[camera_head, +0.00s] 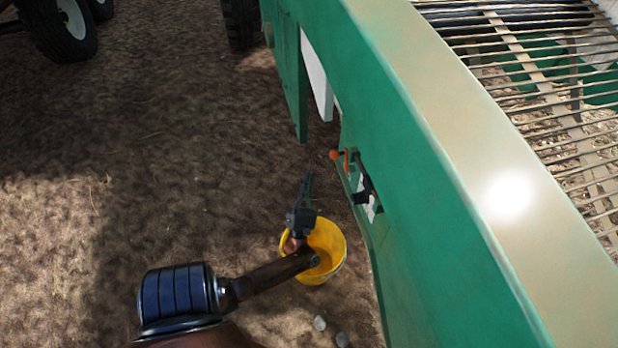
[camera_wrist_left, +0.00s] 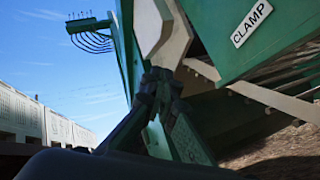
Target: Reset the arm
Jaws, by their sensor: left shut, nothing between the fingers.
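My left arm reaches in from the bottom left of the head view. Its gripper (camera_head: 306,180) is shut and empty, pointing away from me beside the green machine. In the left wrist view the dark gripper (camera_wrist_left: 160,85) shows in front of the machine's green panels. My right gripper is in neither view.
The green elevator wall (camera_head: 410,130) fills the right side, with a slatted conveyor (camera_head: 545,100) behind its rim. An orange-knobbed lever (camera_head: 335,155) sticks out of it. A yellow bucket (camera_head: 338,252) stands below my forearm. Open soil lies left. A CLAMP label (camera_wrist_left: 251,23) marks a panel.

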